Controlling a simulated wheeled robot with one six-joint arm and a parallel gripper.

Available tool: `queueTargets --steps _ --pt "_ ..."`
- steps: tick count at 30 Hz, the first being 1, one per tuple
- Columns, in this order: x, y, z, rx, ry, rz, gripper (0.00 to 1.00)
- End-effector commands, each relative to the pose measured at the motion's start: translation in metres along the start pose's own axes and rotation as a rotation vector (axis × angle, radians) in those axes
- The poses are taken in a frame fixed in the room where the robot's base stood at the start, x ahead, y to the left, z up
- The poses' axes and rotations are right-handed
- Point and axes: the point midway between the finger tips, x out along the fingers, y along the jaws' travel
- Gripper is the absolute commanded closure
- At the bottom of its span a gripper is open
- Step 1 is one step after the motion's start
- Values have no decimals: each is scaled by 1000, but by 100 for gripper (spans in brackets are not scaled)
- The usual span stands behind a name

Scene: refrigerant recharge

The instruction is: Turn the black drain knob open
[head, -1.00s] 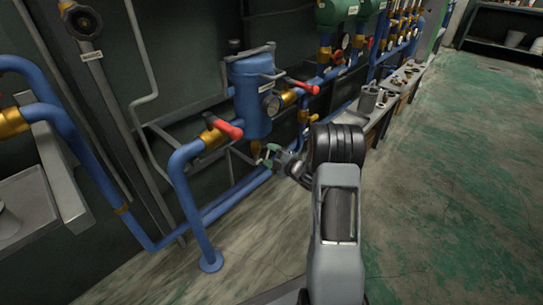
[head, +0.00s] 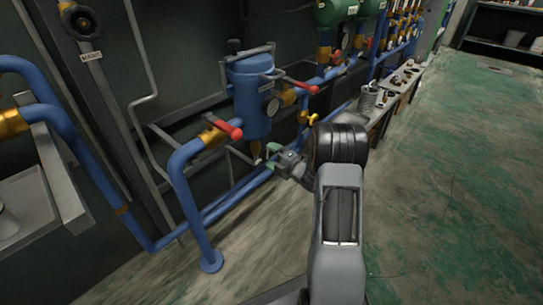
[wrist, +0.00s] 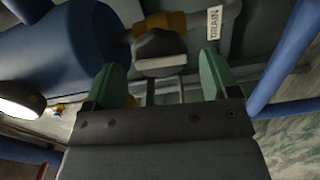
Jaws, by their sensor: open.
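The black drain knob (wrist: 160,46) shows in the wrist view, in front of a brass fitting (wrist: 162,22) below the blue vessel. A white DRAIN label (wrist: 213,22) hangs to its right. My gripper (wrist: 160,72) is open, with one green fingertip to each side of the knob in the picture. There is a gap on both sides, and I cannot tell whether the knob is between the pads or just beyond them. In the head view my gripper (head: 271,157) is beside the brass drain fitting (head: 256,148) under the blue vessel (head: 250,95); the knob is not clear there.
Red-handled valves (head: 229,130) sit on the pipes to the left and right of the vessel. A blue pipe (head: 188,205) stands on the floor at left. A bench with small parts (head: 393,92) is behind my arm. The green floor (head: 455,190) at right is clear.

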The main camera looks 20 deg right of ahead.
Motion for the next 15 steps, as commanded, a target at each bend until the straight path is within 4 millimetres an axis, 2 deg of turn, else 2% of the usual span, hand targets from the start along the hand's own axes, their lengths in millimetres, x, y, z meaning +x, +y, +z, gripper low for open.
queueTargets --steps 9,15 --pt "-41 0 1 2 -5 0 19" --pt "-57 0 1 1 -3 0 19"
